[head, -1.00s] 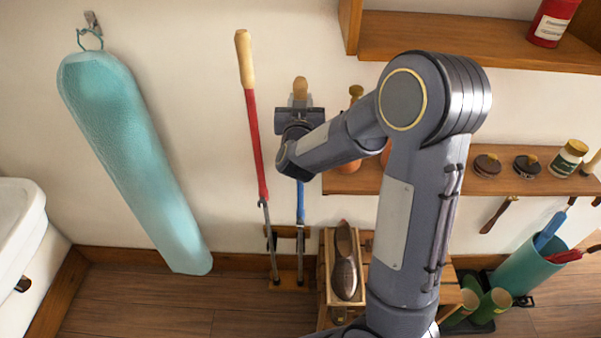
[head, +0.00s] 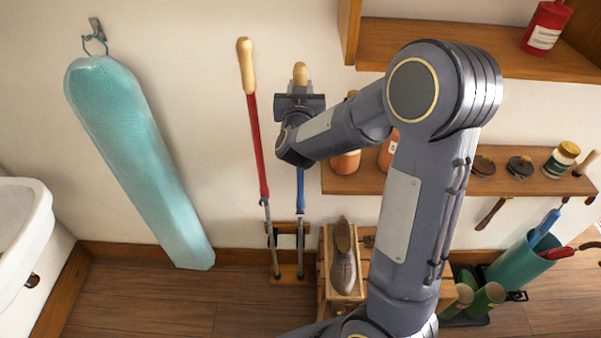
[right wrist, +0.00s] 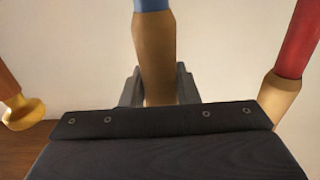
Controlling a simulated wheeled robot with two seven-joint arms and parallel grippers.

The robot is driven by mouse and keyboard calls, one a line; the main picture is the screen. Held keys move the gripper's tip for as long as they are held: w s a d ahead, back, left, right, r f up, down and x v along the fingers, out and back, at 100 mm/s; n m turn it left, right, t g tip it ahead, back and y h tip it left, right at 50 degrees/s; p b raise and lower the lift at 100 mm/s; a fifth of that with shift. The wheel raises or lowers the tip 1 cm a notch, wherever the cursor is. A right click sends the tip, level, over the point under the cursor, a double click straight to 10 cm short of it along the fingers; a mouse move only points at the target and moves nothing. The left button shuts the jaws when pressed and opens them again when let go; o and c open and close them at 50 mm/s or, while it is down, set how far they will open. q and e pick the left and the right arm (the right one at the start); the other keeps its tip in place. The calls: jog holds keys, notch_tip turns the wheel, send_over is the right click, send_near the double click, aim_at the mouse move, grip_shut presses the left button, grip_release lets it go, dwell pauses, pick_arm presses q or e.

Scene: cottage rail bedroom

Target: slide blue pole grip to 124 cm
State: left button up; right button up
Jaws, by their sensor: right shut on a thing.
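The blue pole (head: 300,188) stands upright in a wooden floor rack (head: 287,272), close to the wall, with a grey lower shaft. Its wooden grip (head: 300,72) sticks up above my right gripper (head: 299,95). In the right wrist view the wooden grip (right wrist: 156,60) runs between the jaws, with a bit of blue pole at the top edge. My right gripper is shut on this grip; the dark gripper body hides part of it. My forearm hides some of the pole in the head view. My left gripper is not in view. I see no height scale.
A red pole (head: 257,150) with a wooden handle leans just left of the blue one. A teal ironing board (head: 135,160) hangs further left. A shelf with bottles (head: 345,162) is close on the right, under a higher shelf (head: 450,45). A shoe (head: 343,255) sits below.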

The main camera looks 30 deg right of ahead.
aim_at(300, 70)
jog(key=shift+r+p, duration=2.15)
jog(key=shift+r, duration=0.9)
jog(key=o, duration=1.1)
jog(key=shift+o, duration=0.2)
jog(key=shift+a, duration=0.1)
jog(key=v, duration=1)
